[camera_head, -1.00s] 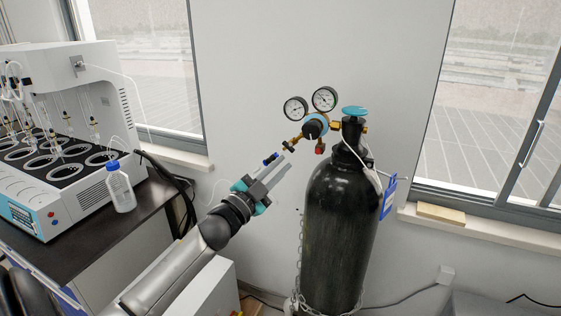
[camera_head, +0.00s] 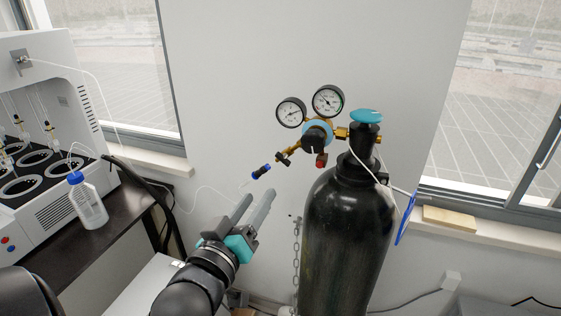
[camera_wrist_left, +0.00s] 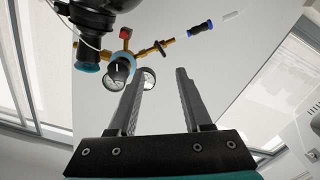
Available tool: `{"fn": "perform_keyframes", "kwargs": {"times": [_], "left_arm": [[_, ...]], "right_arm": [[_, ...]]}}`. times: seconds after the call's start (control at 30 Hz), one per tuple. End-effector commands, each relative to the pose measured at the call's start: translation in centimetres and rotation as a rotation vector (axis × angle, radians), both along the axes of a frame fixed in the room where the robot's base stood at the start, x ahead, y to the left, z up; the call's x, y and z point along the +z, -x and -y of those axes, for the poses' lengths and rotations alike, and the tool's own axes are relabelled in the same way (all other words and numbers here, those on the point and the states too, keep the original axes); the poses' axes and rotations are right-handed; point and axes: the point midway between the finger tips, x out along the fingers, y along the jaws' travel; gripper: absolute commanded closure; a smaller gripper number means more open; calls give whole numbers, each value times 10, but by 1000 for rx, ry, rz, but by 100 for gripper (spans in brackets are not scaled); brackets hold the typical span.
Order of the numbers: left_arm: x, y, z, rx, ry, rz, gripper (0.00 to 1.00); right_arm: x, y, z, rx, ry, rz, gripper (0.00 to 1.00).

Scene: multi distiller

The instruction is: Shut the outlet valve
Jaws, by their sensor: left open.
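The gas regulator (camera_head: 316,130) with two round gauges is mounted on the black gas cylinder (camera_head: 345,225). Its brass outlet valve (camera_head: 284,157) points down and left, towards a blue-and-black hose fitting (camera_head: 260,171). My left gripper (camera_head: 256,197) is open and empty, below and left of the outlet valve and apart from it. In the left wrist view, the outlet valve (camera_wrist_left: 160,47) shows beyond the open fingers (camera_wrist_left: 160,72), and one finger partly overlaps the gauges. Whether the valve is open or shut cannot be told. My right gripper is not in view.
A teal cylinder-top handwheel (camera_head: 367,116) sits right of the regulator. A white distiller (camera_head: 50,110) and a blue-capped bottle (camera_head: 88,203) stand on the bench at left. A thin tube runs to the hose fitting. A chain (camera_head: 296,255) hangs beside the cylinder.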

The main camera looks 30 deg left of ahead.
Motion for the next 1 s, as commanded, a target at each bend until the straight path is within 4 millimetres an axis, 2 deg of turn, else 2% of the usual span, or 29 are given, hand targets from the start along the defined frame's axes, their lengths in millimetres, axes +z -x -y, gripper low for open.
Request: {"fn": "perform_keyframes", "kwargs": {"times": [0.17, 0.37, 0.8, 1.0], "left_arm": [[-2, -17, -4, -2, -7, 6, 50], [0, -42, -10, -1, -6, 4, 50], [1, -110, -27, 0, -7, 2, 50], [1, -131, -32, 0, -6, 1, 50]], "right_arm": [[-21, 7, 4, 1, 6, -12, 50], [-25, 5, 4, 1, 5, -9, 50], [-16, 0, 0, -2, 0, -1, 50], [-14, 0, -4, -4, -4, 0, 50]]}}
